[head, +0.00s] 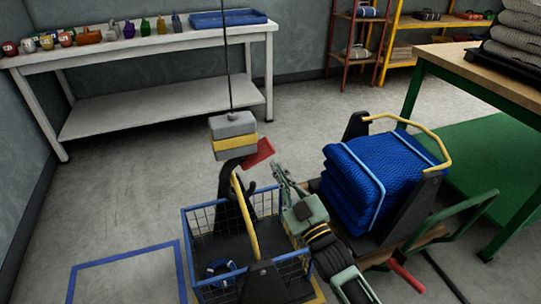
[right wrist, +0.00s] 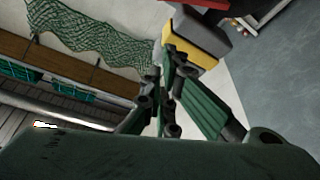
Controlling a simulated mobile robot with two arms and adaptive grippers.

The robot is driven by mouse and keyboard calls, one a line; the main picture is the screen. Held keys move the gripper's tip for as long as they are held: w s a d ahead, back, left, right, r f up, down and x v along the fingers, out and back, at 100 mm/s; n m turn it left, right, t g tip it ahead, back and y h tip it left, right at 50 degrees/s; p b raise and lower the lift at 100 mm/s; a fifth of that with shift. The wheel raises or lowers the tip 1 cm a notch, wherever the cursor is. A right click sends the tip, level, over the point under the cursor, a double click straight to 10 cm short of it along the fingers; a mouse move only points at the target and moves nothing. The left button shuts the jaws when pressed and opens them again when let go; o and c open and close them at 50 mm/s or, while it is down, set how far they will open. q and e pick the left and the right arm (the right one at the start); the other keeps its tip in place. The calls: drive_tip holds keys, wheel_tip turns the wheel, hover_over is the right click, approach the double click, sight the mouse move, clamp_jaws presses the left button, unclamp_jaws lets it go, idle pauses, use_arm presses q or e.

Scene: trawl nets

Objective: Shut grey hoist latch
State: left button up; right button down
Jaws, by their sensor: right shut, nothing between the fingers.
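The grey hoist block (head: 233,124) with a yellow band hangs on a cable, with a black hook (head: 228,180) below it. A red latch flap (head: 259,152) sticks out to the right of the hook. The top of the basket's yellow handle (head: 243,205) is at the hook; I cannot tell whether it sits inside. My right gripper (head: 279,172) is shut and empty, just below and right of the red flap, apparently apart from it. In the right wrist view, the grey and yellow block (right wrist: 198,42) and a red part (right wrist: 205,3) show beyond the fingers. My left gripper is not in view.
A blue wire basket (head: 188,232) stands below the hoist. A cart with folded blue netting (head: 365,178) is close to the right of my right arm. A green-legged workbench (head: 480,70) is at right, a white table (head: 150,45) at the back. The floor at left is clear.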

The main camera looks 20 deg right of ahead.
wheel_tip(320, 180, up, 3)
drive_tip(key=b, duration=0.1)
hover_over(270, 153)
drive_tip(key=s+a, duration=0.3)
drive_tip(key=s, duration=0.1)
drive_tip(key=f, duration=0.1)
drive_tip(key=d+f+b, duration=0.1)
drive_tip(key=f, duration=0.1)
drive_tip(key=shift+w+d+f, duration=0.25)
drive_tip(key=shift+d+f, duration=0.1)
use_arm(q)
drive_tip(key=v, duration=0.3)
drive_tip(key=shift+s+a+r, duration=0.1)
